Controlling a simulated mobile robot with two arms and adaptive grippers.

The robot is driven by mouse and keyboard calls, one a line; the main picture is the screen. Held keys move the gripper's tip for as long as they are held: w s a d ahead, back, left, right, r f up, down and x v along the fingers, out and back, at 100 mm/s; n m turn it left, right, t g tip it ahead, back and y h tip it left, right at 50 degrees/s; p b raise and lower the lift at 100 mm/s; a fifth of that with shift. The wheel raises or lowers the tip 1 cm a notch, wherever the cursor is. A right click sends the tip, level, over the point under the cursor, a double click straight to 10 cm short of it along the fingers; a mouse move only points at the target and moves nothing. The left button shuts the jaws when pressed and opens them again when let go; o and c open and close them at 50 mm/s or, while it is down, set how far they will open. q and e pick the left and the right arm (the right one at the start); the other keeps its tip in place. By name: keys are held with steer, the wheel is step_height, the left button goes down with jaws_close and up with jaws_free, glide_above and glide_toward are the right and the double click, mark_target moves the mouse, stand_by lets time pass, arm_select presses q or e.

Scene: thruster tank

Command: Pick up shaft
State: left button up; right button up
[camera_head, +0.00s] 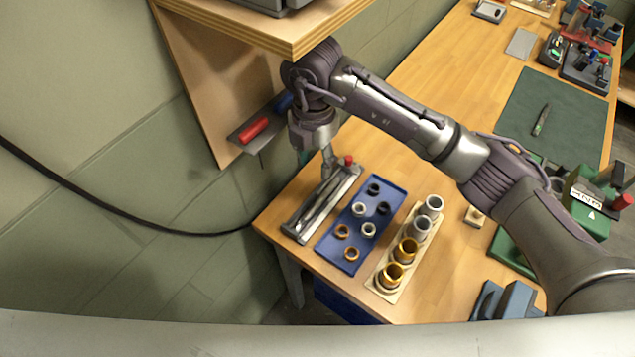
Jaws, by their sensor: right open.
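A long grey metal piece, which looks like the shaft in its narrow holder (318,207), lies slanted at the near left corner of the wooden table. A small red knob (348,160) shows at its far end. I cannot clearly tell shaft from holder at this size. My right gripper (328,164) points down over the far end of this piece, close to the red knob. It is open, and its fingers look small and partly merged with the grey metal behind. I cannot tell whether they touch it. My left gripper is out of view.
A blue tray (352,250) with several rings and nuts lies right of the holder. Beside it, a pale board (386,292) carries several grey and gold cylinders. A wooden shelf (270,30) overhangs near my right wrist.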

steer(key=p, duration=0.1)
glide_above(317, 202)
steer(key=f, duration=0.5)
steer(key=shift+s+a+f, duration=0.15)
steer(key=shift+s+f, duration=0.15)
steer(key=shift+f, duration=0.05)
steer(key=f+p, duration=0.1)
steer(key=f, duration=0.2)
steer(key=shift+w+p, duration=0.2)
steer(key=shift+p, duration=0.2)
steer(key=f, duration=0.2)
steer(key=f+p, duration=0.1)
steer(key=shift+d+f, duration=0.25)
steer(key=shift+f, duration=0.2)
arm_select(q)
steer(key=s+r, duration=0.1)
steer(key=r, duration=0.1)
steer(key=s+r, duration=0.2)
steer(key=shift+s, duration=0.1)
arm_select(e)
steer(key=shift+w, duration=0.1)
jaws_close()
